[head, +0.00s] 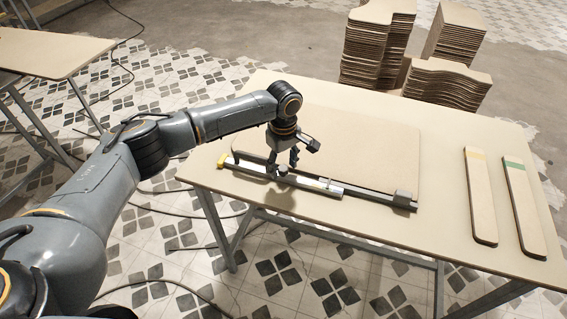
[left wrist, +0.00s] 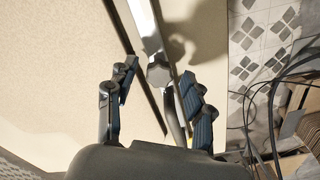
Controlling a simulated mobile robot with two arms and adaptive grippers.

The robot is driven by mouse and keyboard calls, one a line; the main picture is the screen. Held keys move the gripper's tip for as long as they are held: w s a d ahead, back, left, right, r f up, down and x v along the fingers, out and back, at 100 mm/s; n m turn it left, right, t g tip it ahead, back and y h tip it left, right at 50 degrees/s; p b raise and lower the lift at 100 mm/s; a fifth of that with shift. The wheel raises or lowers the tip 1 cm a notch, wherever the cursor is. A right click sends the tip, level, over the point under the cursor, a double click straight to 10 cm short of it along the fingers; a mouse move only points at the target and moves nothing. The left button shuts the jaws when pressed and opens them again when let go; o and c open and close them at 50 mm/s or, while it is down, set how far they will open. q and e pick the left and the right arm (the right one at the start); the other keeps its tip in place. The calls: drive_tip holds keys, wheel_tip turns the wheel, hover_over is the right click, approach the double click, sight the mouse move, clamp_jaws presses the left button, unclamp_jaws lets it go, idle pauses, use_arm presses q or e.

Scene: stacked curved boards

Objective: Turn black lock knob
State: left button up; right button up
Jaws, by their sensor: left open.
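A metal rail clamp (head: 330,186) lies along the front edge of the table, over a large flat board (head: 370,142). The lock knob (left wrist: 158,75) shows in the left wrist view as a faceted grey knob on the rail, looking lighter than black. In the head view the knob (head: 283,170) is small and sits just under the fingers. My left gripper (head: 282,162) points down over the rail, open. In the left wrist view its two dark fingers stand on either side of the knob, apart from it. My right gripper is not in view.
The clamp has a yellow end (head: 223,160) at left and a grey block (head: 402,198) at right. Two long boards, one yellow-marked (head: 481,195) and one green-marked (head: 523,205), lie at right. Stacked curved boards (head: 445,87) stand at the back. Cables (left wrist: 270,110) show in the left wrist view.

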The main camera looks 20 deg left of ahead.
use_arm(q)
clamp_jaws()
idle(0.3)
